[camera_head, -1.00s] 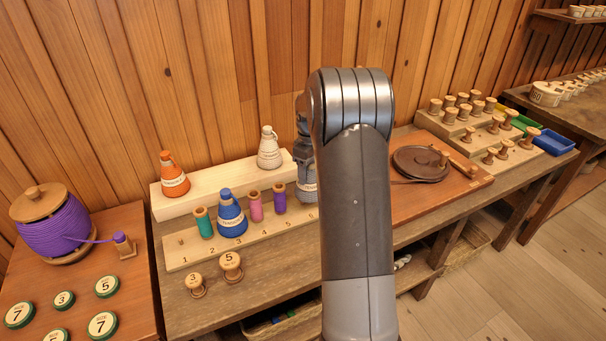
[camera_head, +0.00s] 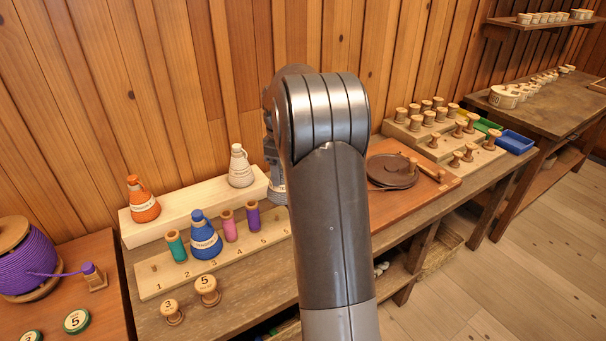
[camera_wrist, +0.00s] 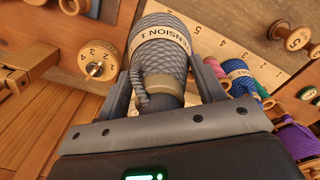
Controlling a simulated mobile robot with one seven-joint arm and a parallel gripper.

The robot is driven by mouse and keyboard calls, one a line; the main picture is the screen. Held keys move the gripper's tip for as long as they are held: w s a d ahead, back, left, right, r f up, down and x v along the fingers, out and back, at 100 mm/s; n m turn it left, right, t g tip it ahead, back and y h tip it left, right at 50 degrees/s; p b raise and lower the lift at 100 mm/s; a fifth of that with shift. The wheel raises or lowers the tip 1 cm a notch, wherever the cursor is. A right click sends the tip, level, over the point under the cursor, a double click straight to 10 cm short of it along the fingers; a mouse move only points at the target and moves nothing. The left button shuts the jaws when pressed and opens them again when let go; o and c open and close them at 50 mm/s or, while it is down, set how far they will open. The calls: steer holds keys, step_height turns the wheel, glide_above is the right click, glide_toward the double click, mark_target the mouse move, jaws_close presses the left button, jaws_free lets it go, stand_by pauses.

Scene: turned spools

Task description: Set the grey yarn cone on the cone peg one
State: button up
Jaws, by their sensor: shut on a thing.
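The grey yarn cone (camera_wrist: 163,45) carries a pale band lettered TENSION. My gripper (camera_wrist: 165,90) is shut on its narrow upper end; the wide base points away from the palm. In the head view my arm hides most of the cone (camera_head: 278,197) and the gripper (camera_head: 271,155), near the numbered board's 6 end. The numbered board (camera_head: 172,288) has a small bare peg (camera_head: 153,267) at 1. A teal spool, blue cone (camera_head: 205,238), pink spool and purple spool stand at 2 to 5. I cannot tell whether that peg is cone peg one.
An orange cone (camera_head: 142,203) and a white cone (camera_head: 240,168) stand on the raised back board (camera_head: 190,206). Two numbered wooden knobs (camera_head: 207,291) stand in front. A brown lidded dish (camera_head: 392,172) and several spools on racks are to the right. The plank wall is close behind.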

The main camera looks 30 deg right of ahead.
steer(key=w+a+r+n, duration=0.2)
steer(key=w+a, duration=0.1)
steer(key=a, duration=0.8)
steer(key=w+a+r+n, duration=0.2)
steer(key=a, duration=0.8)
steer(key=w+a+r+n, duration=0.2)
steer(key=w+a, duration=0.1)
steer(key=a, duration=0.8)
steer(key=s+a+f+n, duration=0.1)
steer(key=a+f, duration=0.2)
steer(key=a, duration=0.3)
steer(key=s+a+f+n, duration=0.1)
steer(key=s+a+f, duration=0.2)
steer(key=f, duration=0.9)
steer(key=shift+s+f+n, duration=0.2)
steer(key=shift+n, duration=0.1)
steer(key=shift+f, duration=1)
steer(key=shift+f, duration=0.55)
steer(key=o, duration=1.4)
steer(key=shift+c, duration=0.2)
